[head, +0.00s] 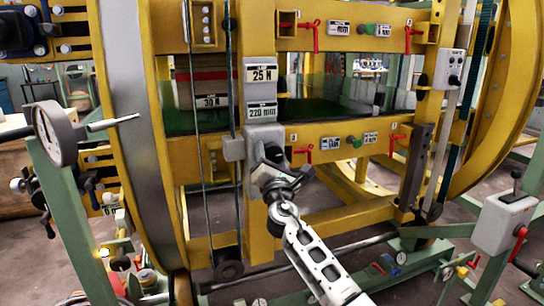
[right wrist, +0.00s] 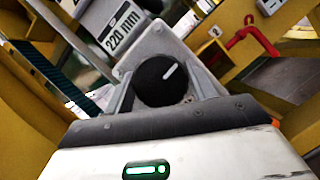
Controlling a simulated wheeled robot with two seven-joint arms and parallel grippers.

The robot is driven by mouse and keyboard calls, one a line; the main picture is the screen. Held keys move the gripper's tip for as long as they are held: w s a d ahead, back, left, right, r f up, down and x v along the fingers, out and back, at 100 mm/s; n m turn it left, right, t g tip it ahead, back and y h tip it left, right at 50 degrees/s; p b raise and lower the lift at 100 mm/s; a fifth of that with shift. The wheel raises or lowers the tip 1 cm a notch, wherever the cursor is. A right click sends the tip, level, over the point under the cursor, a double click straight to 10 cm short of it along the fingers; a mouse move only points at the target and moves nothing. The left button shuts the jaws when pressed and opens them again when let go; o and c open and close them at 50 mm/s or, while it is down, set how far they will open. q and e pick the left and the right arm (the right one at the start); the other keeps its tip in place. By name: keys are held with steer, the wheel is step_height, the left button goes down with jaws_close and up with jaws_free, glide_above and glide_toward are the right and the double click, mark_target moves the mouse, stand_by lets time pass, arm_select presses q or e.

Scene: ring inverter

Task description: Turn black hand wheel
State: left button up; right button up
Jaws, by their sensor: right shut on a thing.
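A round black hand wheel (right wrist: 160,82) with a white pointer line sits on a grey box (right wrist: 155,45) in the right wrist view. My right gripper (right wrist: 162,95) has a finger on each side of the wheel and is shut on it. The white line points up and to the right. In the head view my right gripper (head: 272,158) is against the lower part of the grey box (head: 264,133), below the "25 N" and "220 mm" labels (head: 262,92). There the gripper mostly hides the wheel. My left gripper is not in view.
Red handles (head: 303,150) stick out from the yellow crossbar right of my gripper. A dial gauge (head: 55,133) stands at the left. A grey control box (head: 505,222) with a lever is at the right. Large yellow rings (head: 500,110) frame the machine.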

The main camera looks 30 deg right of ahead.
steer(key=shift+m+g, duration=0.4)
steer(key=shift+m, duration=0.3)
steer(key=o, duration=1)
steer(key=shift+s, duration=0.1)
steer(key=b+v, duration=0.1)
steer(key=v, duration=1.5)
steer(key=shift+w+f, duration=0.2)
steer(key=shift+f, duration=0.05)
steer(key=shift+a, duration=0.1)
